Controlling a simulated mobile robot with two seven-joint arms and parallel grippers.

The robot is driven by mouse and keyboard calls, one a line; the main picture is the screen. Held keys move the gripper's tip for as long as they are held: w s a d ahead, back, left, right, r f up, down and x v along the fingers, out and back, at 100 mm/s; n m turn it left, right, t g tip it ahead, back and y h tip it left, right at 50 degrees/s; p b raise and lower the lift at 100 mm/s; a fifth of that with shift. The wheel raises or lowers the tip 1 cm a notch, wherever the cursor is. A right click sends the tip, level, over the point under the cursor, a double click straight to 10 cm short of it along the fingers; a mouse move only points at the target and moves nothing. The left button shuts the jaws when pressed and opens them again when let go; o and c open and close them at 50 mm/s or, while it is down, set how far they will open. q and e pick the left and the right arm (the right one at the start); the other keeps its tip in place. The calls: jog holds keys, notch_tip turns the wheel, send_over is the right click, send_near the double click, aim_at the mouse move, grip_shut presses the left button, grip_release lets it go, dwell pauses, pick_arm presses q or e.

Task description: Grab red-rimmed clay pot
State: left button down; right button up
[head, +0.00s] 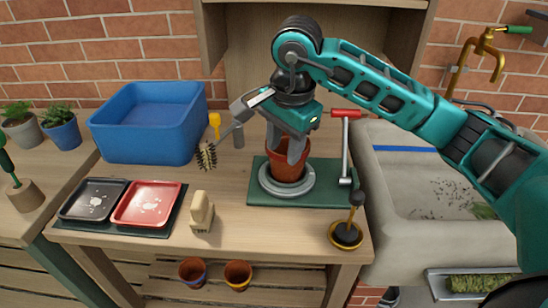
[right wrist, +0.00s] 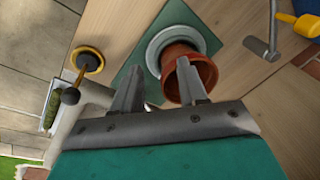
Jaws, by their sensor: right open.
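A terracotta clay pot with an orange-red rim (head: 287,172) stands upright in a grey round ring (head: 264,184) on a green mat (head: 325,196). My right gripper (head: 289,155) is above the pot, pointing down, with its fingers open around the pot's upper part. In the right wrist view the pot (right wrist: 190,72) lies ahead of the open right gripper (right wrist: 160,80). One finger overlaps the pot's mouth and the other is to its left; I cannot tell if either touches. My left gripper is not in view.
A blue bin (head: 150,121) stands at the back left, with black (head: 93,199) and red (head: 147,203) trays in front. A red-handled tool (head: 345,150) and a black-and-gold tool (head: 346,234) are right of the pot. The sink (head: 390,180) is further right.

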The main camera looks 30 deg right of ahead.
jog(key=w+d+r+h, duration=0.1)
jog(key=d+r+h, duration=0.1)
jog(key=d, duration=0.1)
jog(key=b, duration=0.1)
send_over(300, 171)
jog(key=a, duration=0.1)
jog(key=f, duration=0.6)
jog(key=shift+s+a+f, duration=0.1)
jog(key=shift+s+f, duration=0.05)
jog(key=shift+s, duration=0.2)
jog(key=shift+b+x, duration=0.4)
jog(key=shift+x, duration=2.65)
jog(key=shift+s, duration=0.15)
grip_shut()
